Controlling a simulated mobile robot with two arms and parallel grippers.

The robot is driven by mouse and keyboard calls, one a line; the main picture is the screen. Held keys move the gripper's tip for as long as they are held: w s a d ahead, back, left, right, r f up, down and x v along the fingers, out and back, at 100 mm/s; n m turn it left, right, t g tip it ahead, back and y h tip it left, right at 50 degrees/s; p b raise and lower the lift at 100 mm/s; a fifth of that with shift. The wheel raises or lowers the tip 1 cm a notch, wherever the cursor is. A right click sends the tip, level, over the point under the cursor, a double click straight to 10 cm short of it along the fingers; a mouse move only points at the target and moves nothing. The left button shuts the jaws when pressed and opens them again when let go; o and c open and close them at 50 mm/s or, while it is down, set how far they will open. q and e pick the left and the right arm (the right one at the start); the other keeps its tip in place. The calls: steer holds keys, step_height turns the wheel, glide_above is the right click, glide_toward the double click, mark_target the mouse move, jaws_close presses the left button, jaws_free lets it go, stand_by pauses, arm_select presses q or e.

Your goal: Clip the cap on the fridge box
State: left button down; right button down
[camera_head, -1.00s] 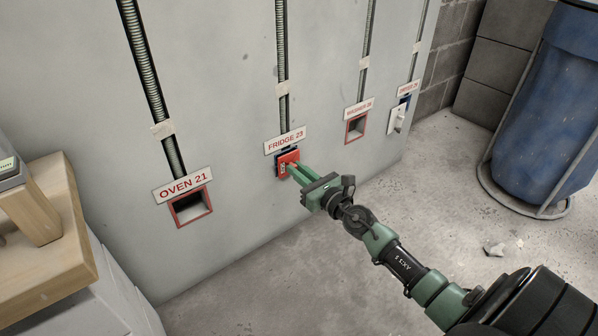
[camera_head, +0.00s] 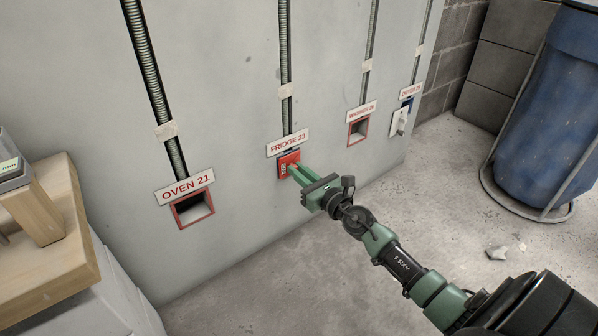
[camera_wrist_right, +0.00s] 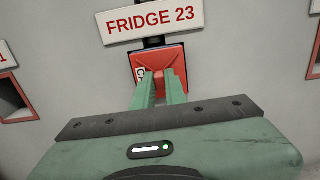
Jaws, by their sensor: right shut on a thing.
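A red cap (camera_head: 289,164) covers the fridge box opening in the grey wall, under the "FRIDGE 23" label (camera_head: 288,143). It also shows in the right wrist view (camera_wrist_right: 175,57), with a small white marking on its left side. My right gripper (camera_head: 294,170) is shut on the cap, its green fingers reaching it from the lower right. In the right wrist view the two fingers (camera_wrist_right: 161,79) hide part of the cap's lower middle. Whether the cap is fully seated cannot be told. My left gripper is not in view.
The "OVEN 21" box (camera_head: 192,207) and the washer box (camera_head: 358,131) are open, red-rimmed recesses on either side. The dryer box (camera_head: 399,121) has a white cover. A wooden stand (camera_head: 70,230) is at left, a blue barrel (camera_head: 553,105) at right.

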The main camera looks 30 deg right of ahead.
steer(key=shift+r, duration=0.1)
steer(key=c, duration=1.4)
jaws_free()
steer(key=shift+w, duration=0.1)
steer(key=shift+o, duration=0.2)
steer(key=shift+o, duration=1.2)
steer(key=s, duration=0.7)
steer(key=shift+d+b, duration=0.25)
steer(key=shift+b, duration=0.05)
steer(key=shift+s, duration=0.1)
